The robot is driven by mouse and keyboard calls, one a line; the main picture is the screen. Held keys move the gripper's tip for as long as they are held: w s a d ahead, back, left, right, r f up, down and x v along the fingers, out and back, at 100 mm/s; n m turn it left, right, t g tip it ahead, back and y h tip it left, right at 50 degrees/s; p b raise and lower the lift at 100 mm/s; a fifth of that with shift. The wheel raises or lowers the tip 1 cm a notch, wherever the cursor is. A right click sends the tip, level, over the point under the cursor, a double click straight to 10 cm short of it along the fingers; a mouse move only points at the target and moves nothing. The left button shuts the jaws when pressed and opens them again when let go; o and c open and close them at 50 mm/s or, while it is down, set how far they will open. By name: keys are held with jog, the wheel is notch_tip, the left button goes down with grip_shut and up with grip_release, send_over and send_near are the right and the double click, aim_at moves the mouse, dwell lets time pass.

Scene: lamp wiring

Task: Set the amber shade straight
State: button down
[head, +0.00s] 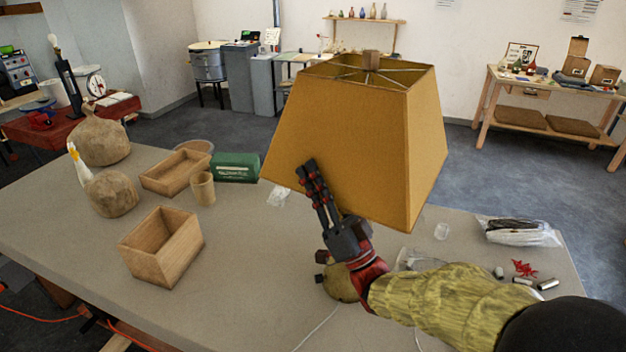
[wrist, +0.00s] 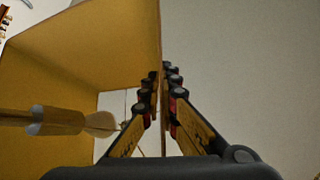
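The amber shade (head: 350,130) is a large four-sided tapered shade on a lamp above the table's right half. A wire frame and a small wooden knob (head: 371,60) show at its top. I cannot tell clearly how far it leans. My gripper (head: 312,178) is at the lower edge of its front panel. In the wrist view, the shade's wall (wrist: 158,40) runs between my two fingers (wrist: 162,82), which are close together on either side of it. Inside the shade, a pale bulb (wrist: 102,124) shows at the end of a stem. A rounded tan lamp base (head: 341,283) is partly hidden behind my gripper.
An open wooden box (head: 162,247), a wooden tray (head: 176,172), a cup (head: 203,189), a green box (head: 235,167) and sacks (head: 100,137) stand on the table's left. Small parts (head: 524,268) and a plastic bag (head: 517,232) lie at right. The front middle is mostly clear.

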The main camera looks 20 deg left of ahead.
jog(key=c, duration=2.4)
grip_release()
jog(key=o, duration=0.3)
jog(key=v, duration=1.2)
jog(key=shift+s, duration=0.1)
